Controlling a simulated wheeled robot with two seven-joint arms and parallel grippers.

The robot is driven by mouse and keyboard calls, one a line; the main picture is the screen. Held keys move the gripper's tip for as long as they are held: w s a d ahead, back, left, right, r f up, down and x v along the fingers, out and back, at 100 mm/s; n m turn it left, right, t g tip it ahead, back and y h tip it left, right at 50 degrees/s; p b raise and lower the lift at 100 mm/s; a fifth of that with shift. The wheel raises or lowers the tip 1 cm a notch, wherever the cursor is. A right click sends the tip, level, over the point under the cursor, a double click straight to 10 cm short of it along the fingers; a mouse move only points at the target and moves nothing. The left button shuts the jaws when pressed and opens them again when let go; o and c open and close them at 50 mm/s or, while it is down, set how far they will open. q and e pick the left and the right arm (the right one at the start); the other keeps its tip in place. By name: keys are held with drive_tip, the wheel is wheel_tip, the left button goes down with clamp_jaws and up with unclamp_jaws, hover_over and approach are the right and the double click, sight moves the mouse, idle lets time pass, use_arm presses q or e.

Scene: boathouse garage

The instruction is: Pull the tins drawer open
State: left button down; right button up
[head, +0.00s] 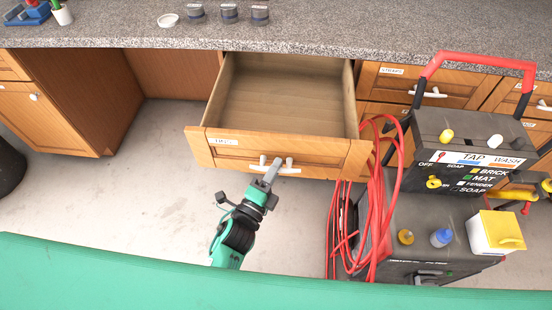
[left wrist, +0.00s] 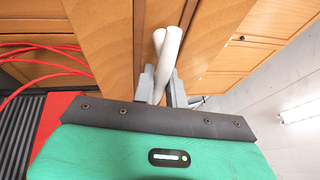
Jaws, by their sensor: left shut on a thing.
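The tins drawer (head: 275,150) is a wooden drawer under the counter, pulled well out, and its inside looks empty. Its front carries a small label (head: 223,141) and a white handle (head: 288,163). My left gripper (head: 272,172) is shut on that handle. In the left wrist view the white handle (left wrist: 169,62) stands between the two grey fingers of the left gripper (left wrist: 160,88). My right gripper is not in view.
A dark washing machine unit (head: 440,225) with a red frame and red hoses (head: 375,210) stands close to the drawer's right end. The granite counter (head: 330,30) holds three tins (head: 229,13) and a white dish (head: 168,20).

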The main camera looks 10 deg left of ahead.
use_arm(q)
drive_tip(key=s, duration=0.2)
drive_tip(key=shift+s, duration=0.4)
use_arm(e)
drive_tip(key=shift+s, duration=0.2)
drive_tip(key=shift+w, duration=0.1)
use_arm(q)
drive_tip(key=c, duration=1.7)
unclamp_jaws()
